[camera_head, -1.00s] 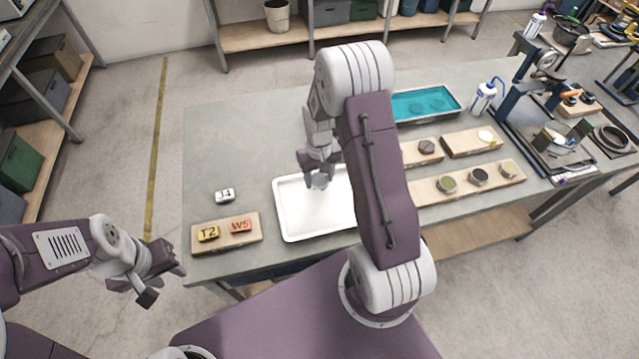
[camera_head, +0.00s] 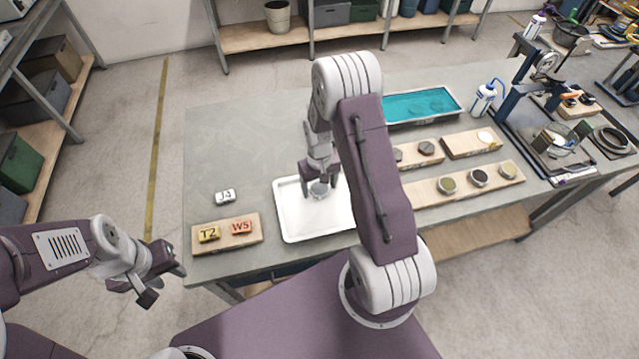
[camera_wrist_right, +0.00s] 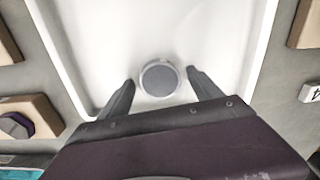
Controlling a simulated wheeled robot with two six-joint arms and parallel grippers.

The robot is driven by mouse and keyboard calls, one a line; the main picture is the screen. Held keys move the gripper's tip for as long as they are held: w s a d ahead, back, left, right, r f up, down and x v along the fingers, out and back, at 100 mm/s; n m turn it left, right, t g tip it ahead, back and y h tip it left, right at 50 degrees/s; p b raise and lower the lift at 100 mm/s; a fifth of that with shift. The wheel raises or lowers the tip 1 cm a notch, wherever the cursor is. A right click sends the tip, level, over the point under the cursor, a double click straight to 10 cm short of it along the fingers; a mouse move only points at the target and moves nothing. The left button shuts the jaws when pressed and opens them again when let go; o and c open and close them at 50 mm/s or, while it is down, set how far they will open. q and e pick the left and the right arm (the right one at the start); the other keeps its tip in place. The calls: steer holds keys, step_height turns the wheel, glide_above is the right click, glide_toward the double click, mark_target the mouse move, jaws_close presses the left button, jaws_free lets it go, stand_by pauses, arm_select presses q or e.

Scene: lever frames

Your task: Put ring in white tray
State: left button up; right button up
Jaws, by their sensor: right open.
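The ring (camera_wrist_right: 159,78) is a round grey piece with a lighter rim. It appears to lie on the floor of the white tray (camera_head: 290,228), and in the head view it shows small under my right gripper (camera_head: 318,190). In the right wrist view my right gripper (camera_wrist_right: 159,82) is open, with one finger on each side of the ring and gaps between. My left gripper (camera_head: 160,284) is open and empty, off the table's left front corner.
A wooden board (camera_head: 253,243) with T2 and W5 blocks lies left of the tray, with a J4 block (camera_head: 225,196) behind it. Boards with round pieces (camera_head: 470,183), a teal-lined tray (camera_head: 425,104) and a bottle (camera_head: 484,98) stand right. The table's back left is clear.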

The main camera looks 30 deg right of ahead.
mark_target(320, 188)
step_height(320, 188, up, 12)
steer(key=s+a, duration=0.3)
steer(key=s, duration=0.3)
steer(key=s+a+r+n+t, duration=0.1)
steer(key=s+a, duration=0.3)
steer(key=s, duration=0.2)
steer(key=shift+s+a+r+b, duration=0.25)
steer(key=shift+s+r+b, duration=0.05)
steer(key=shift+b, duration=0.05)
